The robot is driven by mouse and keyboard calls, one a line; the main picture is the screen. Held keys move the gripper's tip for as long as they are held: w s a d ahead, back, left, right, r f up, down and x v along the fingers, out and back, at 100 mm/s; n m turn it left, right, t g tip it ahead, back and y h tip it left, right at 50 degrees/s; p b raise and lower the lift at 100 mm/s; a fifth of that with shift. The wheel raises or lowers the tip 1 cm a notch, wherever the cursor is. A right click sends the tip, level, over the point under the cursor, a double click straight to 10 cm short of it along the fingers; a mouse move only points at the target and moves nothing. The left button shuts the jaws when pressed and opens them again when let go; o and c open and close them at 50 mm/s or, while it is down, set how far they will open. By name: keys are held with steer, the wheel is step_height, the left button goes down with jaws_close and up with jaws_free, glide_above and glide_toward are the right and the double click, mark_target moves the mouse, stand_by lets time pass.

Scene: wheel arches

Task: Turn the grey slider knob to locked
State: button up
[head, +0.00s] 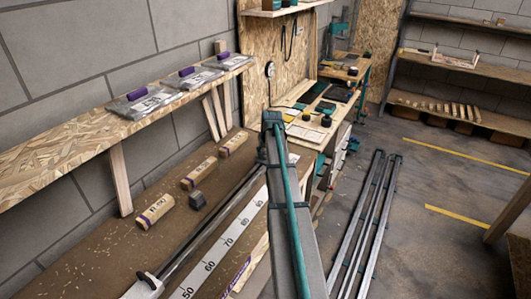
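I cannot clearly make out a grey slider knob in the head view. A dark knob or lever (148,279) sits at the near end of a long metal rail at the lower left. I cannot tell which of these, if either, is the slider knob, or its setting. My grey arm with a teal hose rises through the middle of the picture. My gripper does not show.
Wooden blocks (154,210) lie on the bench beside a white number scale (222,243). A chipboard shelf (75,143) with bagged purple-topped packs (146,100) hangs above it. Long metal rails (368,225) lie to the right of my arm. The floor (425,180) at right is mostly clear.

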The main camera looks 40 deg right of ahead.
steer(key=shift+c, duration=0.8)
steer(key=shift+n, duration=0.3)
steer(key=n+b, duration=0.1)
steer(key=n+y, duration=0.1)
steer(key=shift+d+f+n+t+b, duration=0.15)
steer(key=shift+n+t+b, duration=0.15)
steer(key=shift+b, duration=0.1)
steer(key=shift+d+n+y+b, duration=0.1)
steer(key=shift+n+y+b, duration=0.9)
steer(key=shift+n, duration=1.3)
steer(key=o, duration=1.1)
